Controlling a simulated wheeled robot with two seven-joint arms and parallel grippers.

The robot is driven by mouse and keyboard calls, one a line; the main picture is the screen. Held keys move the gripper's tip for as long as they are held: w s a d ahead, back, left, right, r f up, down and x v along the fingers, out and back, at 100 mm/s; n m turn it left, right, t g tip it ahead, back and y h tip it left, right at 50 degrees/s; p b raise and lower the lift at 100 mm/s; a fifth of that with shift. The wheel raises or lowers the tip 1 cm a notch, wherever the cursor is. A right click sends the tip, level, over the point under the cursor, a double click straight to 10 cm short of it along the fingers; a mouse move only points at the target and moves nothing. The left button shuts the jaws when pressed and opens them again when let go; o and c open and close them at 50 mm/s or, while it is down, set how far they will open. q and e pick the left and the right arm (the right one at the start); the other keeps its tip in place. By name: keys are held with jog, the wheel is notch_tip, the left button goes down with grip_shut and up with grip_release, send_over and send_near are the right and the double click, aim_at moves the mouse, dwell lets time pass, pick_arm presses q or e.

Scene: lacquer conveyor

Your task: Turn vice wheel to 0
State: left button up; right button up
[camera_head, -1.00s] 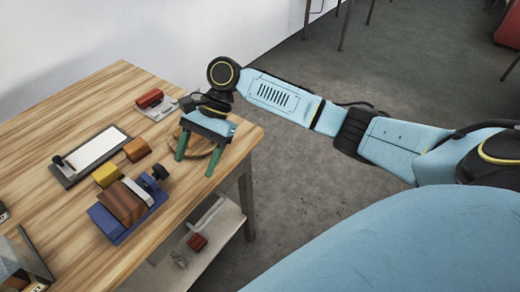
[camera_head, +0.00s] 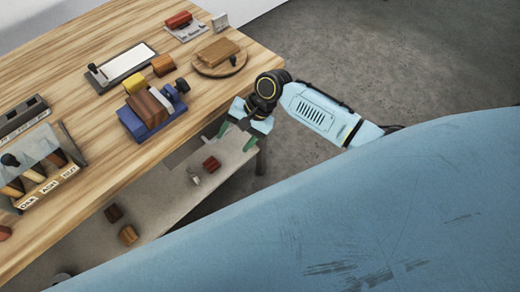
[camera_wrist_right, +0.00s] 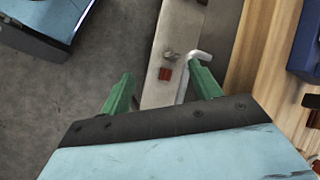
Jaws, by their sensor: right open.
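The blue vice (camera_head: 143,124) stands near the table's right edge with a brown wood block (camera_head: 149,105) in it. Its dark wheel (camera_head: 182,86) is on the vice's right end. In the right wrist view, part of the blue vice (camera_wrist_right: 304,48) shows at the right edge, with the dark wheel (camera_wrist_right: 312,101) below it. My right gripper (camera_head: 236,133) is beyond the table edge, to the right of the vice and apart from it. In the wrist view, its green fingers (camera_wrist_right: 161,72) are spread with nothing held. My left gripper is out of view.
A round board (camera_head: 203,71) with a wood block lies behind the vice. A lower shelf (camera_head: 170,200) holds small blocks. A labelled rack (camera_head: 47,188) stands at front left.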

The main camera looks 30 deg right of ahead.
jog(key=s+d+f+h, duration=0.1)
jog(key=s+d+f, duration=0.1)
jog(key=f, duration=0.4)
jog(key=s+d+f+n+t+h+p, duration=0.1)
jog(key=s+d+f, duration=0.1)
jog(key=f, duration=0.4)
jog(key=shift+s+d+f+n+t, duration=0.25)
jog(key=shift+d+n+t, duration=0.05)
jog(key=shift+d, duration=0.05)
